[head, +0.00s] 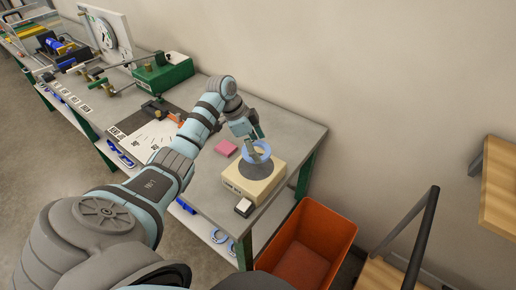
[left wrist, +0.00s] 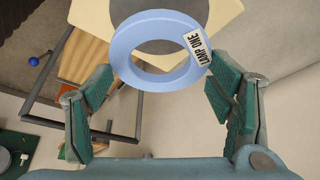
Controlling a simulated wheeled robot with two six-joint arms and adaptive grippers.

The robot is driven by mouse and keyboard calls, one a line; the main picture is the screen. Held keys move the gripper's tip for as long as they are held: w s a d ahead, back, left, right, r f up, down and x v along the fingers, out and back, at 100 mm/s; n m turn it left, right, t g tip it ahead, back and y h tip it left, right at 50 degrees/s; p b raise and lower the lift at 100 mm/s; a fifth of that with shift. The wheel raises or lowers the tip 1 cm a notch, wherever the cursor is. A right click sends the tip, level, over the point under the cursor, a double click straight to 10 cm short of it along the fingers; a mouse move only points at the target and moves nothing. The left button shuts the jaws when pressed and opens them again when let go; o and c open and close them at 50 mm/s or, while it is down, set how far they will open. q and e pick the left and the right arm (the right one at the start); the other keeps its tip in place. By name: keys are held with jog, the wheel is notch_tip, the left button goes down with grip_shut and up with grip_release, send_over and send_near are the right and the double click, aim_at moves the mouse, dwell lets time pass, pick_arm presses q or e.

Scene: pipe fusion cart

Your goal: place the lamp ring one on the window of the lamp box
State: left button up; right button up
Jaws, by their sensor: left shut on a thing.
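Lamp ring one (head: 268,154) is a light blue ring, held above the lamp box. In the left wrist view the ring (left wrist: 158,83) carries a white label reading "LAMP ONE". The lamp box (head: 238,183) is a cream box at the near right end of the bench. Its round grey window (head: 257,171) lies under the ring, partly covered by it in both views. Whether the ring touches the window is unclear. My right gripper is not in view.
A pink block (head: 226,148) lies left of the box, and a small black-and-white item (head: 244,207) is at its front. An orange bin (head: 312,245) stands on the floor at the right. More blue rings (head: 218,236) lie on the lower shelf. A green machine (head: 163,73) stands farther back.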

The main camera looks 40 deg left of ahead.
aim_at(261, 166)
pick_arm(q)
notch_tip(261, 166, down, 7)
jog(key=b, duration=0.6)
jog(key=shift+b, duration=0.4)
jog(key=shift+r+p, duration=0.3)
jog(key=shift+r, duration=0.1)
jog(key=shift+c, duration=1)
jog(key=shift+f, duration=0.15)
jog(key=o, duration=1.4)
jog(key=shift+c, duration=0.2)
jog(key=v, duration=1.2)
jog(key=shift+r, duration=0.2)
jog(key=shift+d, duration=0.1)
